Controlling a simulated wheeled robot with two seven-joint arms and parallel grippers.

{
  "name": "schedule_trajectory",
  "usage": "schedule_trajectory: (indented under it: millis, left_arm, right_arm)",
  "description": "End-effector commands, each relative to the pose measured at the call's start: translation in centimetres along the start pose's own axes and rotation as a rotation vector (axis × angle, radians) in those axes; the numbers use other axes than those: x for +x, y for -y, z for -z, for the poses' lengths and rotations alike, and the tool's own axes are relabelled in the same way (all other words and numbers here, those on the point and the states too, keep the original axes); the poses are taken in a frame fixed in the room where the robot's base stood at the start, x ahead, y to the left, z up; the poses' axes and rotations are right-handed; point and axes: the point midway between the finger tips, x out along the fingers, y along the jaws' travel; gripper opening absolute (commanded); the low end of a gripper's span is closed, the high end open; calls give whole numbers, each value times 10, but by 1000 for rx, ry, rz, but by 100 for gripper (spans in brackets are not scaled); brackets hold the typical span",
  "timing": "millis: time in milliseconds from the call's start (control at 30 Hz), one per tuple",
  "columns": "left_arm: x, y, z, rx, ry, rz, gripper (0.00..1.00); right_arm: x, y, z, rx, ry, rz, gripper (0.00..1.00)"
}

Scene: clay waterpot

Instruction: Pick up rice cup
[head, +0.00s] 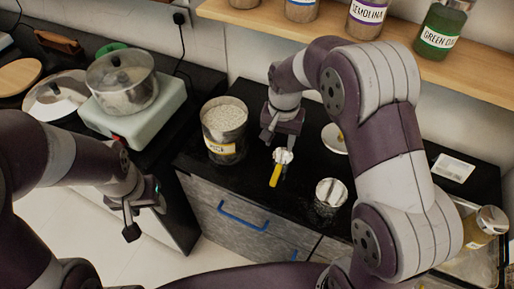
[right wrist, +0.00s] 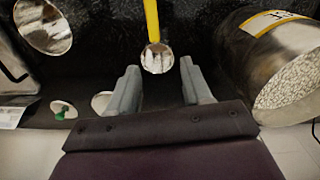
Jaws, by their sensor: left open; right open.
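The rice cup (head: 283,156), a small metal scoop with a yellow handle, is on the black counter in the middle of the head view. In the right wrist view its round bowl (right wrist: 157,58) shows between and just beyond the fingertips, with the handle pointing away. My right gripper (head: 279,147) is open and close over the cup; its fingers (right wrist: 161,84) stand apart with nothing held. Whether they touch the cup, I cannot tell. My left gripper (head: 146,220) is open and empty, low at the left, in front of the cabinets.
A labelled metal canister of rice (head: 224,130) stands left of the cup. A shiny metal container (head: 330,193) stands to the right, with a round lid-like piece (head: 334,138) behind. A steel pot (head: 122,80) sits on a cooker (head: 137,125) at left. A shelf (head: 390,55) with jars runs above.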

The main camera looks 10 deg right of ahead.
Motion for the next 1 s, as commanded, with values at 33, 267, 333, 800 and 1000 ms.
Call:
schedule_trajectory:
  millis: [33,267,333,800,1000]
  left_arm:
    - [0,0,0,0,0,0,52]
    - [-2,0,0,1,0,0,52]
    - [-3,0,0,1,1,0,52]
    - [-10,0,1,0,0,0,52]
    - [-10,0,1,0,0,0,52]
  right_arm:
    - [-1,-2,-2,33,11,-7,49]
    - [42,-3,-5,71,21,-15,49]
    - [56,-3,-6,71,21,-14,49]
    - [124,3,-9,68,17,-11,49]
    - [126,3,-9,68,15,-10,49]
